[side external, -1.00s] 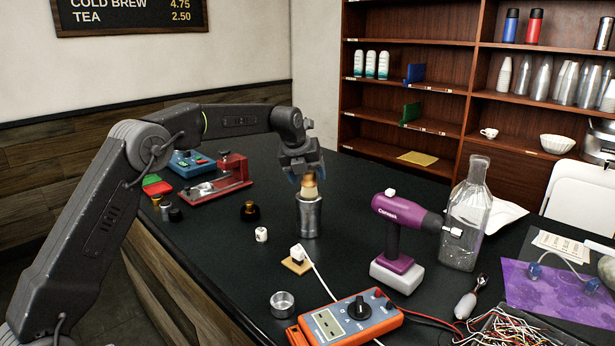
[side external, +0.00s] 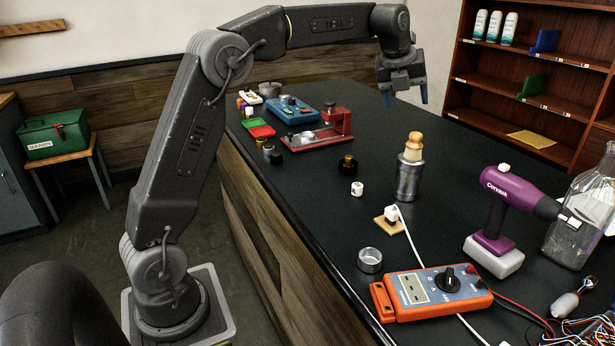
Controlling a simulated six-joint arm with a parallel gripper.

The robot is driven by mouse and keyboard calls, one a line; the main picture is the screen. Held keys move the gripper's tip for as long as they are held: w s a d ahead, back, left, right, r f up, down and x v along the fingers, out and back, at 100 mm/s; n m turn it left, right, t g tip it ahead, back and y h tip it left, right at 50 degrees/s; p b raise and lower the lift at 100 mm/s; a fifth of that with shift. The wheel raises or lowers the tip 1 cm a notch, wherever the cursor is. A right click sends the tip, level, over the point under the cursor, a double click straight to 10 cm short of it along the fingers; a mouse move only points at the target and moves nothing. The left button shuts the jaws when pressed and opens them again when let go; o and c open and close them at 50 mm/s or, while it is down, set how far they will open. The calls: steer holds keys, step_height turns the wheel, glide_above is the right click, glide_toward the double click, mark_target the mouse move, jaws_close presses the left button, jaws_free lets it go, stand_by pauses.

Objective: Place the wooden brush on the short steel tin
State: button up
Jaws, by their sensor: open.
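The wooden brush (side external: 413,146) is a pale wooden piece with a rounded top. It stands upright at the top of a steel cylinder-shaped tin (side external: 408,183); whether it rests on the rim or sits partly inside cannot be told. A much lower, open steel cup (side external: 370,261) stands nearer the front edge. Which of the two is the short steel tin is not certain. My gripper (side external: 405,98) is open and empty, its blue-tipped fingers pointing down. In the picture it is above the brush and clear of it.
A white cube (side external: 357,189) and a dark amber-topped jar (side external: 347,166) stand left of the tin. A purple drill (side external: 505,215), a glass bottle (side external: 582,225) and an orange multimeter (side external: 435,290) are to the right and front.

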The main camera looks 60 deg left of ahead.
steer(key=s+d+n, duration=0.4)
steer(key=s+n, duration=0.3)
steer(key=s, duration=0.3)
steer(key=s+d+n, duration=0.5)
steer(key=s+n, duration=0.3)
steer(key=s, duration=0.2)
steer(key=s+d+f+n, duration=0.1)
steer(key=s+f+n, duration=0.3)
steer(key=s+n, duration=0.2)
steer(key=s+d+f+n, duration=0.2)
steer(key=s+f+n, duration=0.3)
steer(key=s, duration=0.3)
steer(key=shift+s+n+t+h, duration=0.3)
steer(key=shift+s+n, duration=0.1)
